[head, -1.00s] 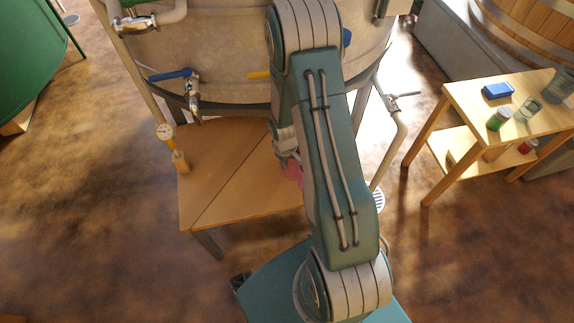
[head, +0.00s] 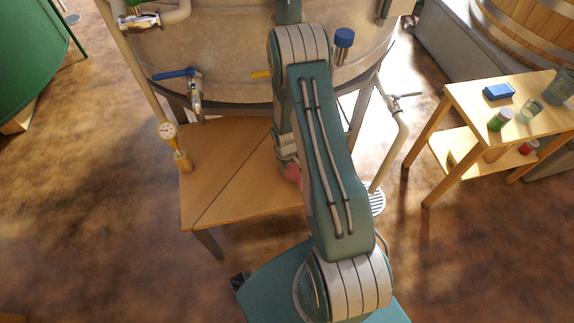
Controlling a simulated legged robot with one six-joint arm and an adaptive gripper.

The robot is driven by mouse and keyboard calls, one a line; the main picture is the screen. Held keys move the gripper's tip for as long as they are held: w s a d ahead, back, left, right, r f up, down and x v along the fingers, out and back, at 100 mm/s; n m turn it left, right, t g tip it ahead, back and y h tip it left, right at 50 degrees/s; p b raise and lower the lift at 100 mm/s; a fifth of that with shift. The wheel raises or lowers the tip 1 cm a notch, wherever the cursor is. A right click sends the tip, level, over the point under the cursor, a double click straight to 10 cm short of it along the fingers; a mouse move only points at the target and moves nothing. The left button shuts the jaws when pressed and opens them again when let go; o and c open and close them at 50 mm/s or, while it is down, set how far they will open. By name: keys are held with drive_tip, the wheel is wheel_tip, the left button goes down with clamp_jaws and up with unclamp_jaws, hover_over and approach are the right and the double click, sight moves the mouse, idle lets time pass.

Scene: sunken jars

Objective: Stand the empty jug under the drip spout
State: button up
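A pinkish-red object (head: 291,172) shows beside my arm over the wooden table; most of it is hidden, and I cannot tell whether it is the jug. The grey end of my arm with my gripper (head: 287,150) is just above it, largely behind the arm link. The fingers cannot be made out, nor whether they touch it. A tap with a blue handle (head: 194,88) sticks out from the metal vat at left. A pale pipe with a small valve (head: 401,118) runs down at right towards a round slotted grate (head: 377,201), partly hidden. I cannot tell which is the drip spout.
The wooden table (head: 222,180) is mostly bare, with a small block and gauge (head: 182,160) at its left edge. The metal vat (head: 230,50) rises behind it. A side table (head: 470,100) at right holds a blue box, jars and glass vessels. Floor at left is clear.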

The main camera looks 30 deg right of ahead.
drive_tip(key=shift+a, duration=0.1)
drive_tip(key=shift+r, duration=0.25)
drive_tip(key=s+a+r+t, duration=0.1)
drive_tip(key=a+r, duration=0.1)
drive_tip(key=r, duration=0.9)
drive_tip(key=s+a+r+m+t, duration=0.1)
drive_tip(key=a+r, duration=0.1)
drive_tip(key=r, duration=1)
drive_tip(key=s+a+r+t, duration=0.1)
drive_tip(key=s+a+r, duration=0.15)
drive_tip(key=r, duration=0.85)
drive_tip(key=s+a+r+m+t, duration=0.1)
drive_tip(key=s+a+r, duration=0.2)
drive_tip(key=s+r, duration=0.3)
drive_tip(key=s+a+r+t, duration=0.1)
drive_tip(key=s+a+r, duration=0.2)
drive_tip(key=s+r, duration=0.3)
drive_tip(key=s, duration=0.2)
drive_tip(key=shift+s+r+m+t, duration=0.3)
drive_tip(key=shift+r+m, duration=0.05)
drive_tip(key=shift+m, duration=0.05)
